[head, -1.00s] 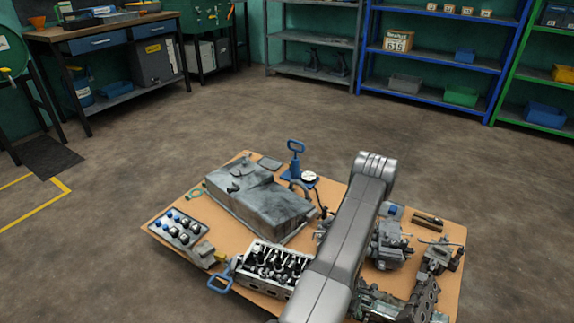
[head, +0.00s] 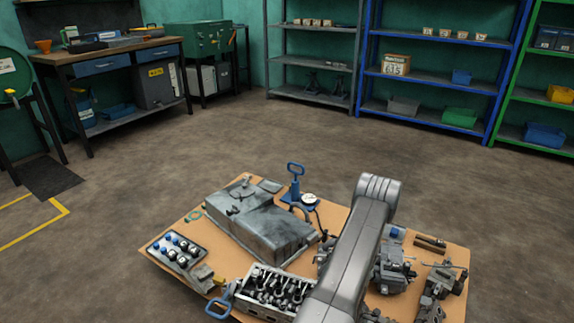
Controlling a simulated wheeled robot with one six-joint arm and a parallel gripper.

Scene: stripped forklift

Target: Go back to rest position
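My arm (head: 350,250) rises from the bottom edge and ends in a rounded elbow over the parts board. My gripper does not show in the head view, so its state cannot be seen. The tan board (head: 205,212) under the arm carries several forklift parts. A grey tank-like part (head: 262,222) lies left of the arm. An engine block or head with open bores (head: 270,288) lies at the front. The arm hides part of the board's middle and right.
A blue-handled tool with a gauge (head: 297,185) stands at the board's back edge. Grey machine parts (head: 392,268) crowd the right side. A workbench (head: 110,50) stands far left, and blue shelves (head: 435,75) stand at the back. The floor (head: 210,140) between is clear.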

